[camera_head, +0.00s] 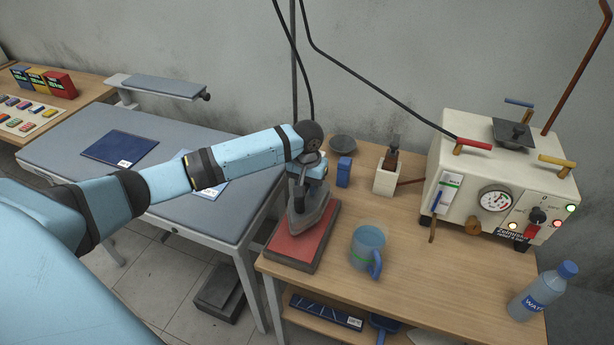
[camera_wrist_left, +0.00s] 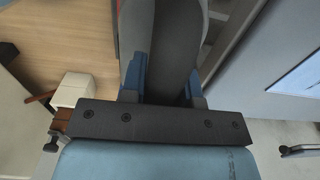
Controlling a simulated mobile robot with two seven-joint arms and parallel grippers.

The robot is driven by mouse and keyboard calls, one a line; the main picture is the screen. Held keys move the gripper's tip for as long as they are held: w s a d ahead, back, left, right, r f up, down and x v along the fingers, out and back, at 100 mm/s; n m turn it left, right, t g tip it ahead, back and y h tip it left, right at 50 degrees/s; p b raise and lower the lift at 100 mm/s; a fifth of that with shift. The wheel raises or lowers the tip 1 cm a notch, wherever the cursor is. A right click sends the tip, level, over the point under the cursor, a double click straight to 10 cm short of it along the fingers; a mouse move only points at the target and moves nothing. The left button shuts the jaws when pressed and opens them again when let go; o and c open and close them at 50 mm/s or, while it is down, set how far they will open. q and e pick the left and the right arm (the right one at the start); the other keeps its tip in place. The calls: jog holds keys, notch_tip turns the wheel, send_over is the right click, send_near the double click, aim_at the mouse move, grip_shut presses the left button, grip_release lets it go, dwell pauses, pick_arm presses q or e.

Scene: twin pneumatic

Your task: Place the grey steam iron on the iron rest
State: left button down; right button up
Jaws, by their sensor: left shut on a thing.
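The grey steam iron (camera_head: 309,212) is at the red-topped iron rest (camera_head: 297,245) on the left end of the wooden table. The iron is over the rest's pad and looks in contact with it, though a small gap cannot be ruled out. My left gripper (camera_head: 308,172) is shut on the iron from above. In the left wrist view the blue fingers (camera_wrist_left: 162,80) close on both sides of the iron's dark grey handle (camera_wrist_left: 161,50). My right gripper is in neither view.
A blue mug (camera_head: 368,247) stands close right of the rest. A small blue box (camera_head: 344,171), a white holder (camera_head: 389,178) and a dark bowl (camera_head: 343,144) stand behind. A steam generator (camera_head: 500,185) and a water bottle (camera_head: 543,291) are at right. A grey ironing table (camera_head: 215,222) adjoins at left.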

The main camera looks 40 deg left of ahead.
aim_at(307, 197)
pick_arm(q)
jog(key=shift+w+f, duration=0.1)
jog(key=shift+f, duration=1.95)
jog(key=c, duration=1.3)
grip_release()
jog(key=shift+f, duration=0.2)
jog(key=o, duration=0.4)
jog(key=shift+s+r, duration=0.1)
jog(key=shift+s, duration=0.1)
jog(key=shift+o, duration=0.2)
jog(key=shift+r, duration=0.1)
notch_tip(307, 197, up, 12)
jog(key=shift+d, duration=0.1)
